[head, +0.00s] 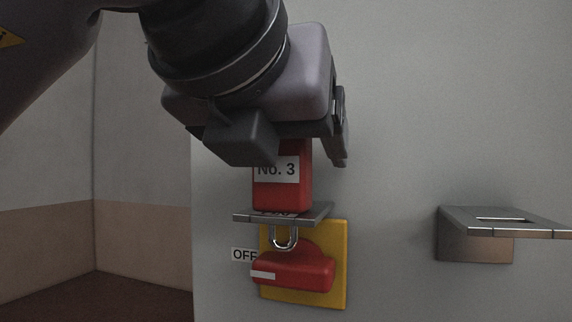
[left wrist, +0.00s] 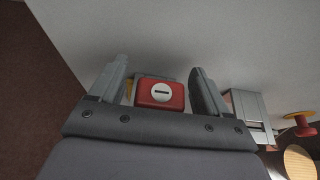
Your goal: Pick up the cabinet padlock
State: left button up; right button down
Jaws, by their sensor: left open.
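The red padlock (head: 283,190) with a white "No. 3" label stands upside down on a small metal shelf (head: 240,217). Its shackle (head: 284,238) points down below the shelf, just above a red switch handle (head: 300,272); I cannot tell whether it passes through anything there. My left gripper (head: 291,160) is open above the padlock, hiding its top, with a finger to either side. In the left wrist view the padlock's red end with a round keyhole (left wrist: 160,93) sits between the spread fingers (left wrist: 158,68), with gaps visible. My right gripper is not in view.
A yellow plate (head: 336,262) backs the switch handle, beside an "OFF" label (head: 244,255). A second, empty metal shelf with a slot (head: 515,226) juts out at the right. The grey cabinet face (head: 430,110) rises close behind. The space between the shelves is clear.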

pick_arm(q)
jog(key=c, duration=1.3)
jog(key=shift+o, duration=0.2)
jog(key=shift+r, duration=0.1)
